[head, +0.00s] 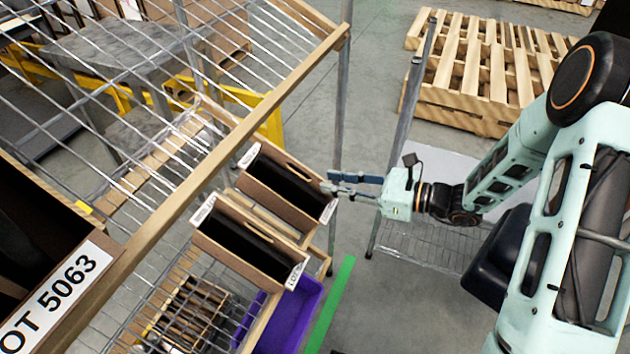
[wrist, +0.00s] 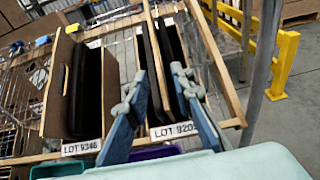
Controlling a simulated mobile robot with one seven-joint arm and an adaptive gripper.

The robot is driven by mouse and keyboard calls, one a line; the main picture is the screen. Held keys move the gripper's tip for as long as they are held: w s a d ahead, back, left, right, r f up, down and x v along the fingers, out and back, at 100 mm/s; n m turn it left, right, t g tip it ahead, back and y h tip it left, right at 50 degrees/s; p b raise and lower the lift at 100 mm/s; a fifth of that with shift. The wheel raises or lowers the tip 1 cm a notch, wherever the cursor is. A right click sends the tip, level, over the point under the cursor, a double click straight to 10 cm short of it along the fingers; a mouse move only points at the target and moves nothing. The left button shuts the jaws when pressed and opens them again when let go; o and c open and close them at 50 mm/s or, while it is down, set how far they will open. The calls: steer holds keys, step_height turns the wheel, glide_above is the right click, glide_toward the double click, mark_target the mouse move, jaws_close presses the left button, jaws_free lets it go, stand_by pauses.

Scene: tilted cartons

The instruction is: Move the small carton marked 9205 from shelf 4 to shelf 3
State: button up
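The carton marked 9205 (head: 285,188) is a narrow, open-topped brown box with a dark inside, tilted on a wood-edged wire shelf below the upper shelf. In the wrist view its white label (wrist: 172,130) shows between my fingers, its last digit partly covered. My gripper (head: 329,187) is at the carton's right end in the head view. In the wrist view my two fingers (wrist: 158,80) stand apart, one on each side of the label, overlapping the carton's end. I cannot tell whether they touch it. The shelf numbers are not visible.
A carton marked 9346 (wrist: 82,100) stands close beside it, the lower one (head: 250,242) in the head view. A larger carton marked 5063 (head: 70,285) sits on the upper shelf. A purple bin (head: 290,318) lies below. A metal post (head: 338,130) rises near my gripper.

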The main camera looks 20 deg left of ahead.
mark_target(321, 178)
steer(key=shift+x, duration=1.9)
jaws_close()
steer(key=shift+r, duration=0.2)
step_height(321, 178, up, 8)
steer(key=p, duration=0.6)
steer(key=shift+f, duration=0.15)
